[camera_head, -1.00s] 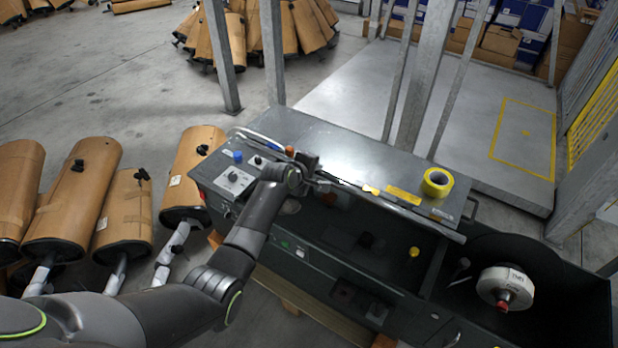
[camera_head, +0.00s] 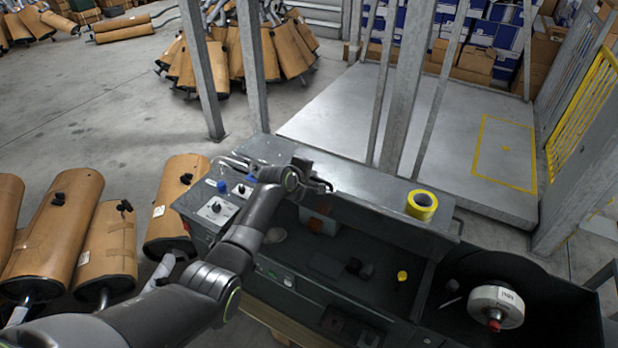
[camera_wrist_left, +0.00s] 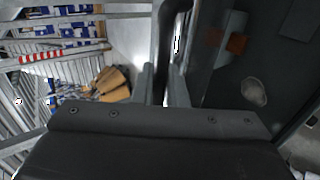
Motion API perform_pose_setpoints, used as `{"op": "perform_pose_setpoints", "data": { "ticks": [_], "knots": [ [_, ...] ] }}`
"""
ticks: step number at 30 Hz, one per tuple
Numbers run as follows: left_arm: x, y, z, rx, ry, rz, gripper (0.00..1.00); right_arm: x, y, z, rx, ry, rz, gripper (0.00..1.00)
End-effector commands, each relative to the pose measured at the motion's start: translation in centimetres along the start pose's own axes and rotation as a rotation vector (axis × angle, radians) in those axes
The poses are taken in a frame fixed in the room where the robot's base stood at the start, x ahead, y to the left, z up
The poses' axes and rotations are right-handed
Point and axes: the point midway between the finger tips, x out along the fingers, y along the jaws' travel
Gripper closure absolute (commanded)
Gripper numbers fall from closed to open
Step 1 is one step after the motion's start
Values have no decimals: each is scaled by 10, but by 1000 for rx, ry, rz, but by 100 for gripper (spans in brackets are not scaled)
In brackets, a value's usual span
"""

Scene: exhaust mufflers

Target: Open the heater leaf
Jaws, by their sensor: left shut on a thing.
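The heater leaf (camera_head: 385,217) appears to be the long grey panel along the dark open machine box, tilted up with its dark inner side partly showing. My left gripper (camera_head: 322,185) is at its left part, with my arm coming in from the left over the control panel. In the left wrist view my left gripper (camera_wrist_left: 162,82) has its two fingers close together on a dark bar (camera_wrist_left: 170,35), which looks like the leaf's handle. The wrist body hides the lower part of that view. My right gripper is not in view.
A yellow tape roll (camera_head: 421,205) sits at the machine's right top. A white wheel (camera_head: 496,306) is in the right bay. Grey posts (camera_head: 260,70) stand behind. Brown wrapped mufflers (camera_head: 107,245) lie at left. A control panel (camera_head: 218,210) is under my arm.

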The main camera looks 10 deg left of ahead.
Motion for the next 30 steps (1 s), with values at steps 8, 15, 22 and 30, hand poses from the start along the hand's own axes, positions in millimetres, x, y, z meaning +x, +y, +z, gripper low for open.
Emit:
{"op": "perform_pose_setpoints", "data": {
  "ticks": [8, 15, 22, 30],
  "knots": [
    [0, 0, 0, 0, 0, 1, 70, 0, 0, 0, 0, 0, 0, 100],
    [-1, 0, 0, 0, 0, 0, 70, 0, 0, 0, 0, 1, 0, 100],
    [-15, 0, 0, 0, 0, 1, 70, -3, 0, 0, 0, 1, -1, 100],
    [-45, 0, 0, -1, 0, 2, 70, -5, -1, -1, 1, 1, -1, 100]
  ]
}}
